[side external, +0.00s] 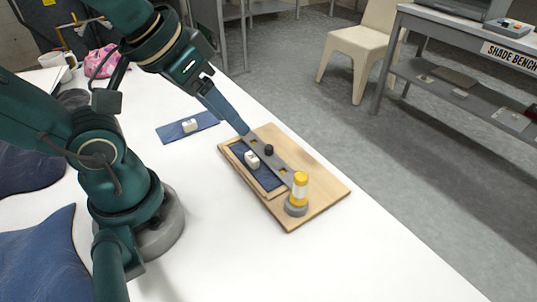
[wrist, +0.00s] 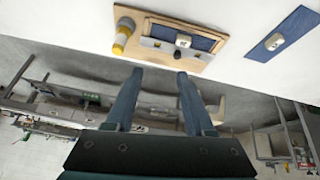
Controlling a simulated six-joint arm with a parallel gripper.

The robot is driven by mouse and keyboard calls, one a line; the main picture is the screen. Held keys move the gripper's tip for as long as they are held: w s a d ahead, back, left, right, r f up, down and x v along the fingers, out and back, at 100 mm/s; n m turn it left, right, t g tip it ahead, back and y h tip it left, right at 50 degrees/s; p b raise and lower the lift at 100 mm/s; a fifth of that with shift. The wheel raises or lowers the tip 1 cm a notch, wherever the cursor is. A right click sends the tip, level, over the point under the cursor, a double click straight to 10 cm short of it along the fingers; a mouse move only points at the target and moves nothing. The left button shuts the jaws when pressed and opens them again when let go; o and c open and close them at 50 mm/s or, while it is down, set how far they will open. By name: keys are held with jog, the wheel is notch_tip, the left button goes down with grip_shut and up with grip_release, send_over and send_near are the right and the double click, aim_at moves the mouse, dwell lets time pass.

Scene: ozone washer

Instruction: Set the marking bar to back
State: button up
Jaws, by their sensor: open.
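In the wrist view the bar (wrist: 163,45) and knob (wrist: 178,54) run along the board's near edge. My gripper (side external: 245,131) is open and empty, its fingers near the bar's upper-left end in the side view. In the wrist view its fingertips (wrist: 160,72) are spread, pointing toward the board. I cannot tell the exact gap to the bar.
A yellow-and-white bottle (side external: 299,187) stands upright in a grey base at the board's near end. A navy cloth (side external: 207,121) with another white block (side external: 190,125) lies left of the board. The white table (side external: 350,255) is clear in front of the board.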

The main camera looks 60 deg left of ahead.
jog(key=w+a+n+g, duration=0.2)
jog(key=w+n, duration=0.3)
jog(key=w, duration=0.2)
jog(key=n+g, duration=0.2)
jog(key=g, duration=0.2)
send_over(269, 146)
notch_tip(269, 146, down, 9)
jog(key=shift+d+r, duration=0.1)
jog(key=shift+r, duration=0.1)
jog(key=shift+f, duration=2.8)
jog(key=shift+c, duration=0.3)
grip_shut()
